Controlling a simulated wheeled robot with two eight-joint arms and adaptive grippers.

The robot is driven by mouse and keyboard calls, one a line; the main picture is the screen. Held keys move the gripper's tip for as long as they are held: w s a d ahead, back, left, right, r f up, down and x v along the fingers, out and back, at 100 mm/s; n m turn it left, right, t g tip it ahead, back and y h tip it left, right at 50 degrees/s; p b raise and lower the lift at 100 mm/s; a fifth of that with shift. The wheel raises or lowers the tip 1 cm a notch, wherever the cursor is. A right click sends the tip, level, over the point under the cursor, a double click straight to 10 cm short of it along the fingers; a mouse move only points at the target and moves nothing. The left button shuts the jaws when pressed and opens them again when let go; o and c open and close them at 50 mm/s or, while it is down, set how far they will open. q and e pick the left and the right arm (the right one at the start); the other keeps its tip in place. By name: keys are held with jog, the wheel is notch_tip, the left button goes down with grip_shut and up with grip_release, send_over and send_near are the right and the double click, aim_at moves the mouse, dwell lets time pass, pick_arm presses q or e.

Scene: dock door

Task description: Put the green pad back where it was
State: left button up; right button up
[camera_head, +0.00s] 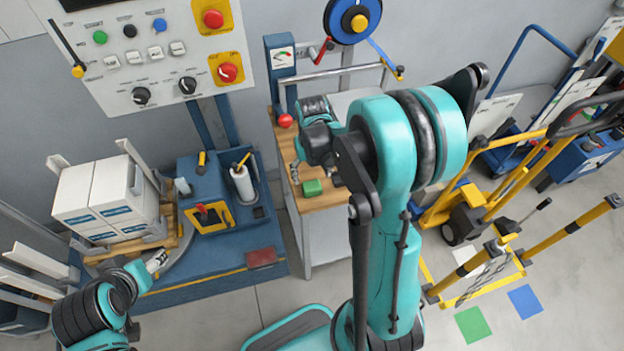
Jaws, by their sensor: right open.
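A small green pad (313,187) lies on the wooden top of the workbench (327,201), near its front edge. My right gripper (316,174) reaches down over the bench just behind the pad, with its fingers apart and nothing seen between them. Whether a finger touches the pad cannot be told. My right arm hides much of the bench's right side. My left gripper (156,262) is at the lower left, beside the blue platform, small and partly hidden by its own wrist; its jaws cannot be made out.
A red ball-like knob (285,120) is at the bench's left edge. A control panel (150,50) and white boxes (97,200) on a pallet stand left. Flat green (473,325) and blue (525,301) squares lie on the floor by yellow posts (455,275) at right.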

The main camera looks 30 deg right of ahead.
aim_at(312, 186)
jog(key=s+a+r+n+t, duration=0.1)
jog(key=s+a+r+t, duration=0.2)
jog(key=s+a+r, duration=0.2)
jog(key=s+a+r+n+t+p, duration=0.1)
jog(key=s+a+r+t, duration=0.3)
jog(key=r, duration=0.6)
jog(key=shift+s+a+r+n, duration=0.15)
jog(key=shift+s+a+n, duration=0.25)
jog(key=shift+s+a, duration=0.5)
jog(key=shift+d, duration=0.1)
notch_tip(312, 186, down, 7)
jog(key=b, duration=0.6)
jog(key=shift+b, duration=0.4)
